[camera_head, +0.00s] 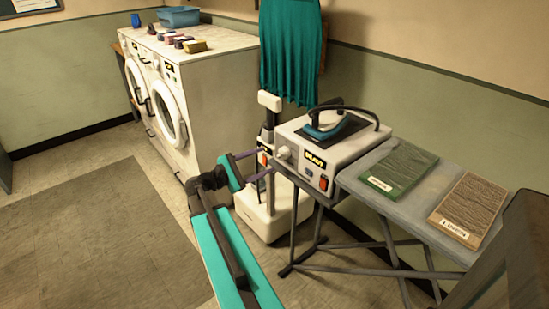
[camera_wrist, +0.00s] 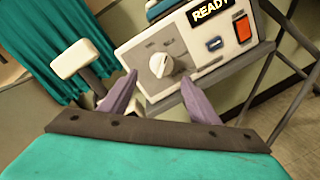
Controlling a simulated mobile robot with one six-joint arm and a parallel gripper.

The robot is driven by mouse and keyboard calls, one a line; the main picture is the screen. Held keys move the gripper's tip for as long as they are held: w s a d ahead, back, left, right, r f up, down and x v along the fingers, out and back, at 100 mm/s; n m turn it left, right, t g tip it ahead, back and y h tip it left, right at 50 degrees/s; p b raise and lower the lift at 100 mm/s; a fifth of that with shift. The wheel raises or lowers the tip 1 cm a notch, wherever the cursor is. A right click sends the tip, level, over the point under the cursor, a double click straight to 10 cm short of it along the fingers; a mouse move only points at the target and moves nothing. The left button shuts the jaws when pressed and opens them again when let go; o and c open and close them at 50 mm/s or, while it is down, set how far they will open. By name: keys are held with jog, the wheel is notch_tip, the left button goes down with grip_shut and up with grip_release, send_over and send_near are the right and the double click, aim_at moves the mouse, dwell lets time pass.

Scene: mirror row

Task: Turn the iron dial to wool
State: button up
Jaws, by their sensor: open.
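The iron dial (camera_wrist: 161,65) is a round, light-coloured knob on the front panel of the white iron station (camera_head: 318,142). Small marks sit around it, too small to read, so I cannot tell its setting. My gripper (camera_wrist: 162,88) is open in front of the panel, its two purple fingers pointing at it with the dial between them in the wrist view. I cannot tell whether the fingers touch the dial. In the head view my gripper (camera_head: 259,165) reaches the station from the left. The teal iron (camera_head: 330,122) rests on top of the station.
A white upright steamer (camera_head: 270,215) stands just left, below a teal dress (camera_head: 290,50). An ironing board (camera_head: 375,192) with two fabric samples extends right.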

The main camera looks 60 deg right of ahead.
aim_at(279, 155)
jog(key=x, duration=0.6)
jog(key=shift+d, duration=0.25)
jog(key=shift+s, duration=0.1)
